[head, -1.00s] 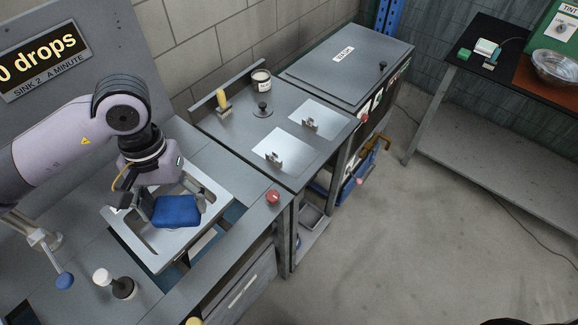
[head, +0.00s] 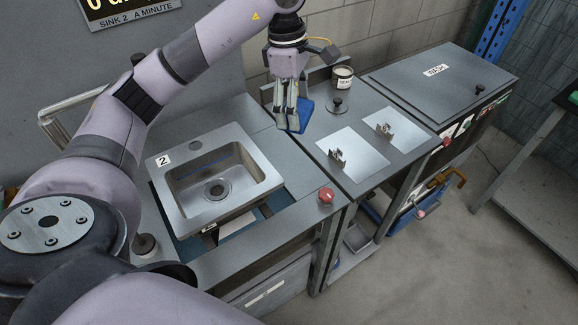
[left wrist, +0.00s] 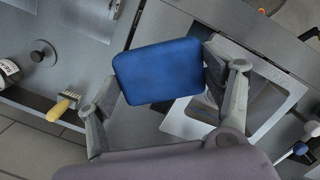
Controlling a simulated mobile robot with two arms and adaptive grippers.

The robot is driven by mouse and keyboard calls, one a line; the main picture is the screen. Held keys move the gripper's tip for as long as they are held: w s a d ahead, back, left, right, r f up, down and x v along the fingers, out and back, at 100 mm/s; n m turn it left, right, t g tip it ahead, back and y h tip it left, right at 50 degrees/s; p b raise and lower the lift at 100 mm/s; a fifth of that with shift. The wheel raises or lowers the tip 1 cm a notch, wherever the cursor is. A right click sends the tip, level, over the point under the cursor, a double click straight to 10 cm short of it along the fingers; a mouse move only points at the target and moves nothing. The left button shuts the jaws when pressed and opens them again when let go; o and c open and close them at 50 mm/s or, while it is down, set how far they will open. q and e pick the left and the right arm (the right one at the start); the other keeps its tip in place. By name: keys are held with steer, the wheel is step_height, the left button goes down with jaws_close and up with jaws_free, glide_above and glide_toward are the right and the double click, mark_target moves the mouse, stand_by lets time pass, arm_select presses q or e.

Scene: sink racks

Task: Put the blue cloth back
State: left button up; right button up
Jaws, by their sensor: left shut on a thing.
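The blue cloth (head: 304,113), a rounded pad, is between the fingers of my left gripper (head: 290,112). The gripper points down above the counter just right of the sink, near the back wall. In the left wrist view the cloth (left wrist: 160,72) spans the gap between the two fingers. The exact gap between cloth and counter is hard to tell. The metal sink (head: 255,165), marked 2, is left of the gripper and has an empty basin. My right gripper is out of view.
A tin (head: 342,77) and a black knob (head: 337,105) stand right of the gripper. A yellow-handled brush (left wrist: 60,107) shows in the left wrist view. Two metal plates with brackets (head: 337,158) and a red button (head: 326,195) lie toward the front. The grey WASH lid (head: 440,75) is farther right.

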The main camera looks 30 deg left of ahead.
arm_select(q)
steer(key=a+n, duration=0.1)
steer(key=n, duration=0.1)
steer(key=w+a+r+n, duration=0.1)
steer(key=n, duration=0.1)
steer(key=w+a+n, duration=0.1)
steer(key=shift+a+r+n+t+b, duration=0.2)
steer(key=shift+r+n+t+b, duration=0.1)
steer(key=shift+n+b, duration=0.1)
steer(key=shift+f, duration=0.4)
step_height(320, 180, down, 19)
steer(key=p, duration=0.3)
steer(key=shift+a, duration=0.1)
steer(key=shift+f, duration=0.15)
steer(key=o, duration=1)
